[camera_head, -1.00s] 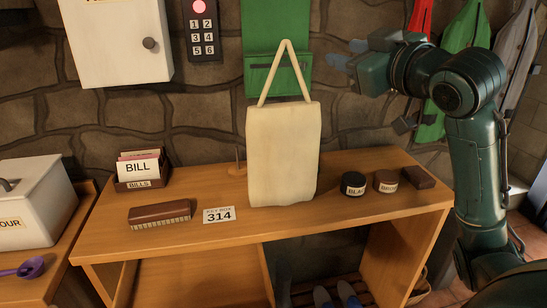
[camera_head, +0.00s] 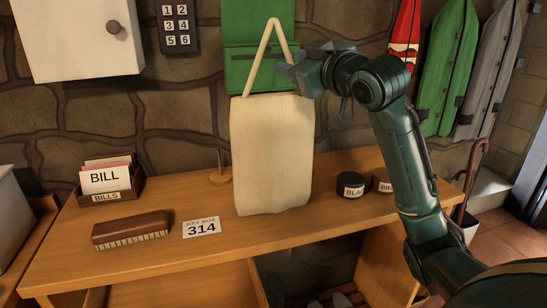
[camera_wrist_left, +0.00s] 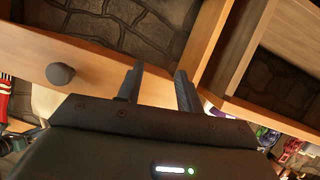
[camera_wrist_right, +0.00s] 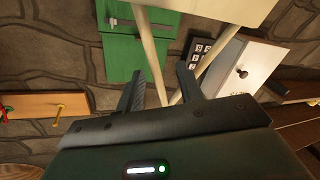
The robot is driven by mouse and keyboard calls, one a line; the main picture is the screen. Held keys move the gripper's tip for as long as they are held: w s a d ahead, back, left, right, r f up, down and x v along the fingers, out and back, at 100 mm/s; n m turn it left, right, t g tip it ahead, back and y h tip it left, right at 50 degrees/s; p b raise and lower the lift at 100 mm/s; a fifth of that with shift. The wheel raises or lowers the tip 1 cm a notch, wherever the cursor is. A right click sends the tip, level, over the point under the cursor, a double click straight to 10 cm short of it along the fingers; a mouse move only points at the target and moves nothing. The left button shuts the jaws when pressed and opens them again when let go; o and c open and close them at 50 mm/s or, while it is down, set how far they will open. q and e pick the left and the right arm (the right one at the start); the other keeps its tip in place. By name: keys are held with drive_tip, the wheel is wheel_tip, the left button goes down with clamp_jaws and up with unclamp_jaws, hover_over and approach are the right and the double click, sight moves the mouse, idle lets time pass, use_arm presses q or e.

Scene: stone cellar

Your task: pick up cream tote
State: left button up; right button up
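The cream tote (camera_head: 270,155) stands upright on the wooden bench, its looped handle (camera_head: 262,50) rising in a point. My right gripper (camera_head: 287,72) is beside the handle's right strap, above the tote body. In the right wrist view the right gripper (camera_wrist_right: 160,70) is open; one handle strap (camera_wrist_right: 151,45) passes between its fingers in the picture, and the other crosses behind one finger. Contact cannot be told. The tote body (camera_wrist_right: 220,8) shows at the top edge there. My left gripper (camera_wrist_left: 160,72) is open and empty, and out of the head view.
On the bench (camera_head: 130,255) are a brush (camera_head: 130,230), a 314 card (camera_head: 201,227), a bills box (camera_head: 108,182) and dark tins (camera_head: 350,186). A green hanging panel (camera_head: 240,60) is behind the handle. A white cabinet (camera_head: 75,40) hangs at upper left.

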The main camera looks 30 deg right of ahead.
sight(291, 60)
drive_tip(key=shift+w+d, duration=0.15)
drive_tip(key=shift+w, duration=1.2)
drive_tip(key=shift+w+d, duration=0.15)
drive_tip(key=shift+w, duration=1.2)
drive_tip(key=shift+f, duration=0.1)
drive_tip(key=shift+c, duration=0.6)
clamp_jaws()
